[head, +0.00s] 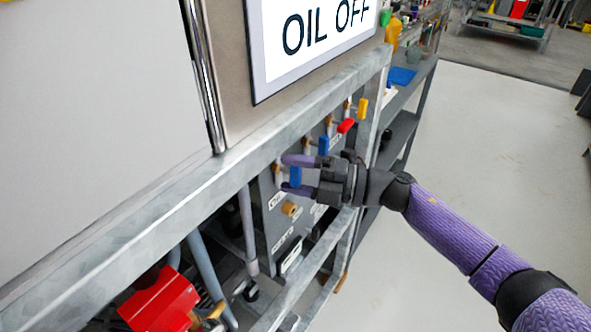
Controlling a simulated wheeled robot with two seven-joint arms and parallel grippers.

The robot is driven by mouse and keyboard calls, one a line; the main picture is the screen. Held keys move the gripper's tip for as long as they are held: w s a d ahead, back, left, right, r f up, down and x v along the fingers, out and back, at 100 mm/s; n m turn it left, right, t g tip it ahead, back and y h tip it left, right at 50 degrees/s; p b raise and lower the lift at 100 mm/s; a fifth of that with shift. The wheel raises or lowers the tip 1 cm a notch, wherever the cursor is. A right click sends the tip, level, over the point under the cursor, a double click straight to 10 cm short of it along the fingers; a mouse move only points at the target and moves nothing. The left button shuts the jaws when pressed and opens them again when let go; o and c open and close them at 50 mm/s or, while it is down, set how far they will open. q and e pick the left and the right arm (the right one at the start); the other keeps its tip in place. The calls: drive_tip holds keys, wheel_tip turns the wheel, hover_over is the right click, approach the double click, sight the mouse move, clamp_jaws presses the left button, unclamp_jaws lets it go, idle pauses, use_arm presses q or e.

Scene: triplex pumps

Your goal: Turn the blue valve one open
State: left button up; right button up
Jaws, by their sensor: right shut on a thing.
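The nearest blue valve handle (295,177) is on the grey valve panel (289,228) below the metal frame rail. It hangs roughly vertical between the purple fingers of my right gripper (293,174). The right gripper is shut on this handle, with one finger above and one below in the picture. A second blue handle (323,146) sits just beyond it. Further along are a red handle (346,126) and a yellow handle (362,108). The fingers partly hide the nearest handle, and I cannot tell its exact turn angle. My left gripper is not in view.
A galvanized rail (190,182) runs diagonally above the panel. An "OIL OFF" sign (318,40) hangs over it. A red part (160,302) sits low at the front left. Grey shelves (401,137) stand beyond the panel. The floor (490,150) at the right is clear.

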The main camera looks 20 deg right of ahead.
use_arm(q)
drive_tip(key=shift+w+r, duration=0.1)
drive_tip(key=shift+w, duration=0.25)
use_arm(e)
drive_tip(key=shift+n, duration=0.4)
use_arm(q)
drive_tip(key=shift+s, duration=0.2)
use_arm(e)
drive_tip(key=o, duration=1.2)
use_arm(q)
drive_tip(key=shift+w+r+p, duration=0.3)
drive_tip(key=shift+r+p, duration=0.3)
drive_tip(key=shift+p, duration=0.1)
use_arm(e)
drive_tip(key=v, duration=1)
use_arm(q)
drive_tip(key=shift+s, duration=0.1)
use_arm(e)
drive_tip(key=shift+r, duration=0.1)
